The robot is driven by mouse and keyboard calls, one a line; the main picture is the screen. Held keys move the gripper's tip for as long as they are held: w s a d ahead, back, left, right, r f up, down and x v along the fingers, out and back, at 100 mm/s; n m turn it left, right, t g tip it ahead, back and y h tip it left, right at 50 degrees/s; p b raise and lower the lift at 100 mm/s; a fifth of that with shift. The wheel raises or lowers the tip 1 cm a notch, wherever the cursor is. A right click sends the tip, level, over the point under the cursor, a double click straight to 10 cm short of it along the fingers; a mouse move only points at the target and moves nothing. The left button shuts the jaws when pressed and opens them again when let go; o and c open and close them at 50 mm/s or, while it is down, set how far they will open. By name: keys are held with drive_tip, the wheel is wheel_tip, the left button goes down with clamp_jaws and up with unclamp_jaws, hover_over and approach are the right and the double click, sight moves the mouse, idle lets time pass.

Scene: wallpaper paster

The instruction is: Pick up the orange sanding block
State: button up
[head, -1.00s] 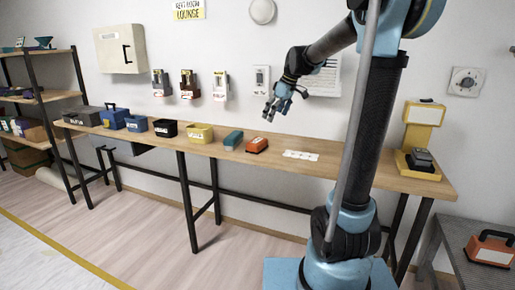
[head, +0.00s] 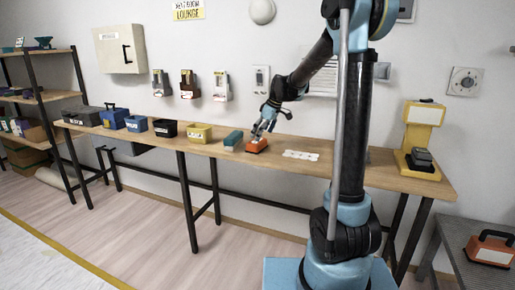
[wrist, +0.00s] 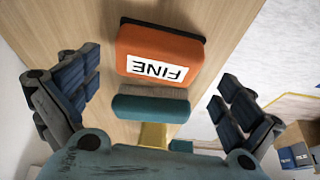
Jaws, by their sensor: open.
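The orange sanding block (head: 256,147) sits on the long wooden bench. In the wrist view the orange block (wrist: 183,48) shows its white FINE label, upside down, between and ahead of my fingers. My gripper (head: 259,133) is open and empty, just above the orange block in the head view. Its two dark blue fingers stand wide apart at left and right in the wrist view. A teal block (head: 233,138) lies just left of the orange one; in the wrist view the teal block (wrist: 150,107) is nearer my palm.
A white card with dark marks (head: 300,155) lies to the right on the bench (head: 340,168). Yellow (head: 198,133), black (head: 165,128) and blue bins stand to the left. A yellow stand (head: 420,135) is at the right end. Another orange item (head: 490,249) sits on the grey side table.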

sight(257, 143)
drive_tip(key=shift+x, duration=3)
drive_tip(key=shift+w+a, duration=0.1)
drive_tip(key=shift+w, duration=0.05)
drive_tip(key=c, duration=0.9)
